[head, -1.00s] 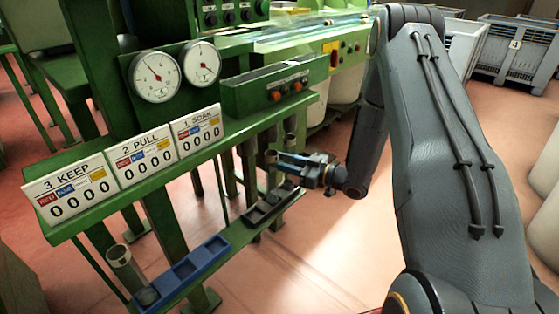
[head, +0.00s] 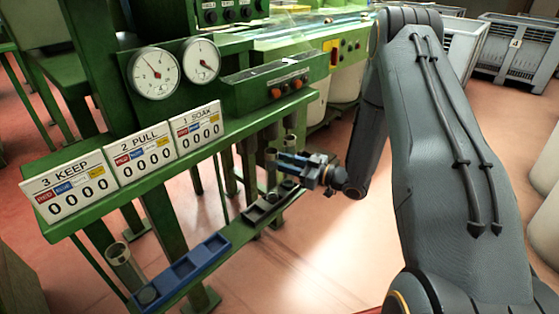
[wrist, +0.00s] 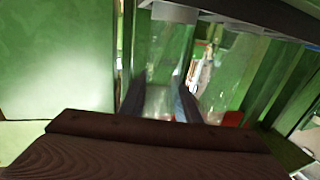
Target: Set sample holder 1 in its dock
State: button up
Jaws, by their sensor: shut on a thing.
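My gripper (head: 278,161) is in the head view, beside the rail below the counters, and its jaws are shut on a small grey cylindrical piece (head: 270,154), which I take to be sample holder 1. The piece is mostly hidden by the jaws. It is above the dark tray (head: 254,219) on the rail; I cannot tell if it touches the tray. In the wrist view my two dark fingers (wrist: 158,102) point away, with a see-through shape between them. A grey ring holder (head: 290,140) stands just behind the gripper. No dock is clearly labelled.
Counters marked SOAK (head: 199,128), PULL (head: 148,154) and KEEP (head: 65,190) line the shelf above.

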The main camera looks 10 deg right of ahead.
jog(key=shift+f, duration=0.2)
jog(key=o, duration=1.1)
jog(key=shift+p+v, duration=0.55)
jog(key=shift+v, duration=3.35)
